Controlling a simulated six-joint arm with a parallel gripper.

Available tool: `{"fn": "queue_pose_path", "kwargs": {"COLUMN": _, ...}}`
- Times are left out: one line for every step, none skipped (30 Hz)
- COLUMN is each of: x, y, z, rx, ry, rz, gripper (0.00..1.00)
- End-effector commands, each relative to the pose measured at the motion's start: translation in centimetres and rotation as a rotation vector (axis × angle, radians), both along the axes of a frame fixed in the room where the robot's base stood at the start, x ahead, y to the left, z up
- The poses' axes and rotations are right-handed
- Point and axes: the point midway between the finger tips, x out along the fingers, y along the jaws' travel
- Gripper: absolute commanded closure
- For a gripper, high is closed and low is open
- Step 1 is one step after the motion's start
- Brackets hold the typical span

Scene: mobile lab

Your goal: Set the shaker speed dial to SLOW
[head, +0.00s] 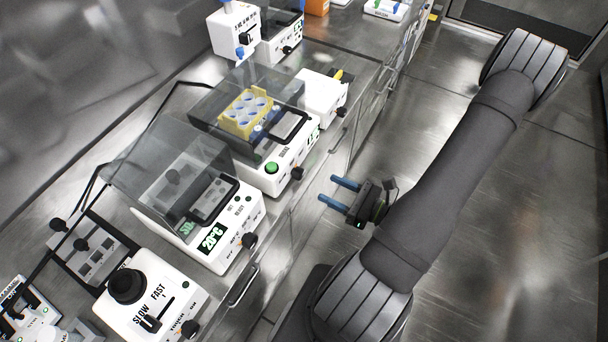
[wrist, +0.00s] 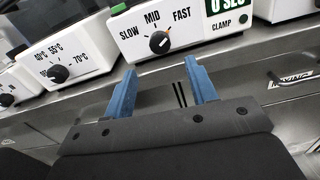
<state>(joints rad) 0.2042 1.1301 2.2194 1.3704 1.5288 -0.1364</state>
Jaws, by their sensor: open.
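The shaker (head: 285,160) is a white box with a clear lid and a yellow rack, left of my gripper in the head view. Its black speed dial (wrist: 159,42) shows in the wrist view under the SLOW, MID and FAST labels; I cannot tell for sure which label its pale mark points to. The dial also shows in the head view (head: 297,173). My gripper (head: 326,190) is open and empty, its blue fingers pointing at the shaker's front. In the wrist view the fingertips (wrist: 160,70) are below the dial and apart from it.
A white unit (head: 215,238) with a 20°C display stands nearer in the head view; a temperature knob (wrist: 55,73) shows left in the wrist view. Another white unit (head: 320,97) stands beyond the shaker. The floor (head: 450,150) beside the bench is clear.

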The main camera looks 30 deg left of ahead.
Motion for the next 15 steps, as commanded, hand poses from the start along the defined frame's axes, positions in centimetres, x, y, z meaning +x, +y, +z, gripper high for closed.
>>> {"fn": "queue_pose_path", "kwargs": {"x": -0.1, "y": 0.7, "z": 0.0, "rx": -0.001, "ry": 0.001, "rz": 0.005, "gripper": 0.48}}
{"fn": "queue_pose_path", "kwargs": {"x": -0.1, "y": 1.0, "z": 0.0, "rx": -0.001, "ry": 0.001, "rz": 0.005, "gripper": 0.48}}
{"fn": "queue_pose_path", "kwargs": {"x": -0.1, "y": 1.5, "z": 0.0, "rx": 0.0, "ry": 0.001, "rz": 0.005, "gripper": 0.48}}
{"fn": "queue_pose_path", "kwargs": {"x": -0.1, "y": 1.8, "z": 0.0, "rx": 0.0, "ry": 0.001, "rz": 0.005, "gripper": 0.48}}
{"fn": "queue_pose_path", "kwargs": {"x": -0.1, "y": 2.1, "z": 0.0, "rx": 0.0, "ry": 0.001, "rz": 0.005, "gripper": 0.48}}
{"fn": "queue_pose_path", "kwargs": {"x": -0.1, "y": 2.6, "z": 0.0, "rx": 0.0, "ry": 0.001, "rz": 0.005, "gripper": 0.48}}
{"fn": "queue_pose_path", "kwargs": {"x": -0.1, "y": 2.9, "z": 0.0, "rx": 0.0, "ry": 0.001, "rz": 0.005, "gripper": 0.48}}
{"fn": "queue_pose_path", "kwargs": {"x": -0.1, "y": 3.3, "z": 0.0, "rx": 0.0, "ry": 0.001, "rz": 0.005, "gripper": 0.48}}
{"fn": "queue_pose_path", "kwargs": {"x": -0.1, "y": 3.7, "z": 0.0, "rx": 0.0, "ry": 0.0, "rz": 0.005, "gripper": 0.48}}
{"fn": "queue_pose_path", "kwargs": {"x": -0.1, "y": 4.1, "z": 0.0, "rx": 0.0, "ry": 0.0, "rz": 0.005, "gripper": 0.48}}
{"fn": "queue_pose_path", "kwargs": {"x": -0.1, "y": 4.4, "z": 0.0, "rx": -0.001, "ry": 0.0, "rz": 0.005, "gripper": 0.48}}
{"fn": "queue_pose_path", "kwargs": {"x": -0.1, "y": 4.8, "z": 0.0, "rx": -0.001, "ry": 0.0, "rz": 0.005, "gripper": 0.48}}
{"fn": "queue_pose_path", "kwargs": {"x": -0.1, "y": 5.2, "z": 0.0, "rx": -0.001, "ry": 0.0, "rz": 0.005, "gripper": 0.48}}
{"fn": "queue_pose_path", "kwargs": {"x": -0.1, "y": 5.5, "z": 0.0, "rx": -0.001, "ry": 0.0, "rz": 0.005, "gripper": 0.48}}
{"fn": "queue_pose_path", "kwargs": {"x": -0.1, "y": 5.9, "z": 0.0, "rx": 0.0, "ry": 0.0, "rz": 0.004, "gripper": 0.48}}
